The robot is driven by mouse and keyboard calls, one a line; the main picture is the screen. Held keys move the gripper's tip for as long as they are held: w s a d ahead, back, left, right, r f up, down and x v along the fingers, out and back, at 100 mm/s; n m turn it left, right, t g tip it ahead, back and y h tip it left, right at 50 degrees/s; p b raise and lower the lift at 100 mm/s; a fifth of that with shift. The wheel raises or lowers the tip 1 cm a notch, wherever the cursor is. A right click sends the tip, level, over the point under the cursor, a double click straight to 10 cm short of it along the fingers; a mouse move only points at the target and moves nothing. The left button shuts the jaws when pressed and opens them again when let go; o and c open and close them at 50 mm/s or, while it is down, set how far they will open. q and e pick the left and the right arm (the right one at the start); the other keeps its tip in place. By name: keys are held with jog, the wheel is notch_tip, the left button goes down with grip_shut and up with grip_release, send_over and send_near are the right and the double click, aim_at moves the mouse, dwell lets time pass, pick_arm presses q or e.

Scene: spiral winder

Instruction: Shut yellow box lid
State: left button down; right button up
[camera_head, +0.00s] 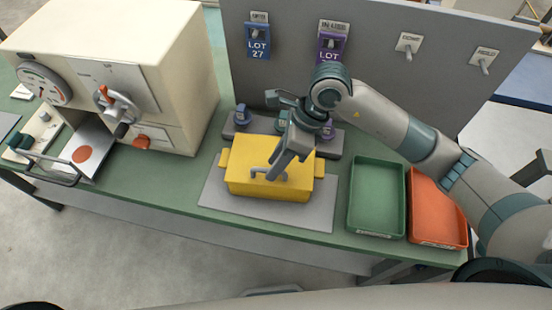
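The yellow box (270,188) sits on a grey mat (218,200) at the middle of the green bench. Its yellow top lies flat across the box and looks shut, with a grey handle at the front. My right gripper (272,170) reaches down over the top from the upper right, its fingers at or just above the lid near the handle. It hides part of the lid. I cannot tell whether it touches the lid, or whether its fingers are open or shut. My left gripper is not in view.
A cream machine (130,60) with a dial and lever stands at the left. A green tray (376,198) and an orange tray (437,212) lie to the right, both empty. Behind the box, a grey panel (290,80) carries blue and purple lot tags. A grey stand with small pieces sits before it.

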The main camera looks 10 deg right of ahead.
jog(key=c, duration=0.5)
jog(key=shift+c, duration=0.2)
jog(key=shift+w, duration=0.1)
jog(key=shift+w+d+r+m+g+y+b, duration=0.15)
jog(key=shift+w+r+g+y+b, duration=0.1)
jog(key=shift+w+r+g+b, duration=0.4)
jog(key=shift+w+d+r+m+g+y+b, duration=0.15)
jog(key=shift+w+r+g+y+b, duration=0.1)
jog(key=shift+w+r+g+b, duration=0.45)
jog(key=shift+g, duration=0.55)
jog(key=w+r+b, duration=0.1)
jog(key=b, duration=0.1)
jog(key=w+d+r+b, duration=0.1)
jog(key=w+r+b, duration=0.1)
jog(key=b, duration=0.1)
jog(key=shift+w+b, duration=0.2)
jog(key=shift+b, duration=0.1)
